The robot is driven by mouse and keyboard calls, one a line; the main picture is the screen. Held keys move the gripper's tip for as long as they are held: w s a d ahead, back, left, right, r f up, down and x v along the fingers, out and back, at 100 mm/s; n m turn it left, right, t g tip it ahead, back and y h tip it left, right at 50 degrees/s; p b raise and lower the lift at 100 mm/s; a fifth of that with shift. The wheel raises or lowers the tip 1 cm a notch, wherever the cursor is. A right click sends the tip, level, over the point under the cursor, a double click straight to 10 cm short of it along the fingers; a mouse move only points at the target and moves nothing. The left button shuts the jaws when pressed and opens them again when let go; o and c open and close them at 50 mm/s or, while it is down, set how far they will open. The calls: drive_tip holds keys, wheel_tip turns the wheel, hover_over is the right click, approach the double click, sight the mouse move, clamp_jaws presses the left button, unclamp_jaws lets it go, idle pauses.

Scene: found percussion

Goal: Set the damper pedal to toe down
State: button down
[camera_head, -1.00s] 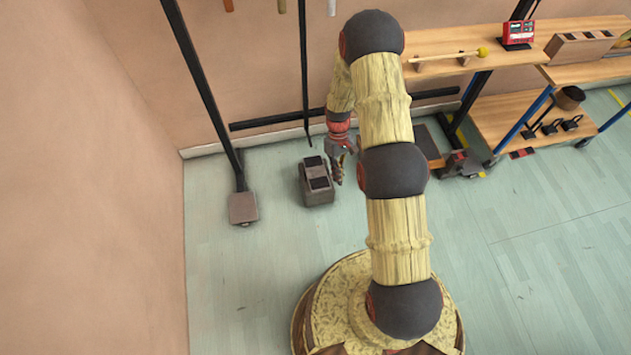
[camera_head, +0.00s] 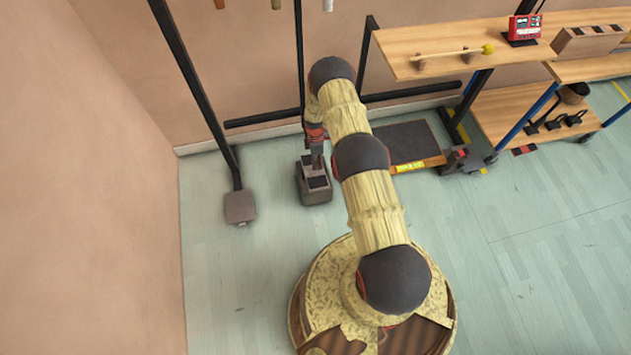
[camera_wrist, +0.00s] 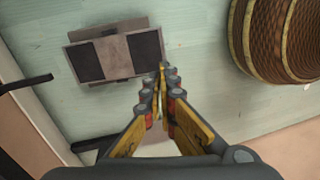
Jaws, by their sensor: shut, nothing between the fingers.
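The damper pedal (camera_head: 314,196) is a grey block on the floor with two black pads on its top, near the back wall. In the wrist view the pedal (camera_wrist: 115,31) lies at the upper left, with one black pad at each end of its plate. I cannot tell clearly which way the plate tilts. My gripper (camera_head: 317,168) points down over the pedal in the head view. In the wrist view my gripper (camera_wrist: 163,70) is shut and empty, its tips at the pedal's right end. Whether they touch it is unclear.
A black stand with a grey foot (camera_head: 240,207) is left of the pedal. A dark low platform (camera_head: 405,140) with a yellow-marked edge is to the right. Wooden shelves (camera_head: 440,60) hold a mallet (camera_head: 455,52) and a red box (camera_head: 524,28). The floor in front is clear.

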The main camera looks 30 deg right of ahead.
sight(319, 187)
drive_tip(key=shift+w+n, duration=0.1)
drive_tip(key=shift+n, duration=0.5)
drive_tip(key=f+b, duration=0.2)
drive_tip(key=f, duration=0.2)
drive_tip(key=s+f+b, duration=0.1)
drive_tip(key=f, duration=0.4)
drive_tip(key=s+f+b, duration=0.1)
drive_tip(key=f+b, duration=0.1)
drive_tip(key=f, duration=0.2)
drive_tip(key=shift+s+a+f+b, duration=0.2)
drive_tip(key=shift+a+f+b, duration=0.1)
drive_tip(key=shift+f+b, duration=0.05)
drive_tip(key=shift+s, duration=0.15)
